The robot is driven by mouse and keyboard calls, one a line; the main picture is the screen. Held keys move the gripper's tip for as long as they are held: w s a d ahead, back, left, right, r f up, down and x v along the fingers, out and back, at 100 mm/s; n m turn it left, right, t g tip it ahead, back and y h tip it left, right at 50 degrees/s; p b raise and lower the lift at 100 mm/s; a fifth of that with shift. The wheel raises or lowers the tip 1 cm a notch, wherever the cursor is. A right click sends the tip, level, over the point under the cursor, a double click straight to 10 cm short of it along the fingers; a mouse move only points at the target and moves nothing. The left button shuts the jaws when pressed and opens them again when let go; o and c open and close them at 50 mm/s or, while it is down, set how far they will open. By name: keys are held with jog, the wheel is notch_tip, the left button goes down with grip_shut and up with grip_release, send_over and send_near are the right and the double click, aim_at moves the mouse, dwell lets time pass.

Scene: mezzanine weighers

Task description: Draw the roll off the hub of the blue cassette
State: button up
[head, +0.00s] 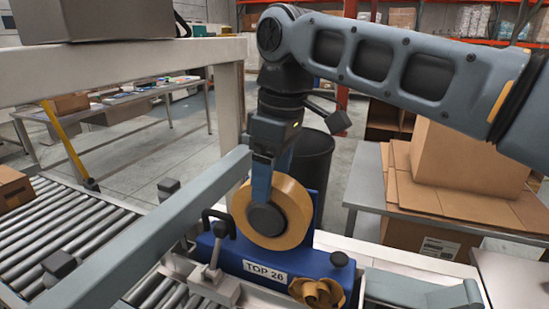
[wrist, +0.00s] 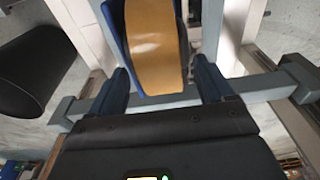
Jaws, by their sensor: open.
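The tan roll (head: 291,207) stands upright on the dark hub (head: 266,219) of the blue cassette (head: 312,264), which is labelled TOP 26. My gripper (head: 262,195) reaches down from above at the roll's upper rim; one blue finger lies in front of the roll's near face, and the other is hidden behind the roll. In the wrist view the roll (wrist: 155,42) lies between the two open fingers of my gripper (wrist: 161,72), with a visible gap on each side. The blue cassette back (wrist: 117,30) shows left of the roll there.
A grey rail (head: 150,235) crosses close on the left, with a roller conveyor (head: 60,235) beyond. Cardboard (head: 455,185) is stacked on a right-hand table.

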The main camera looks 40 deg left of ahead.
jog(key=shift+c, duration=0.3)
grip_shut()
dwell(0.6)
jog(key=shift+r+p, duration=0.25)
jog(key=shift+p, duration=0.45)
dwell(0.3)
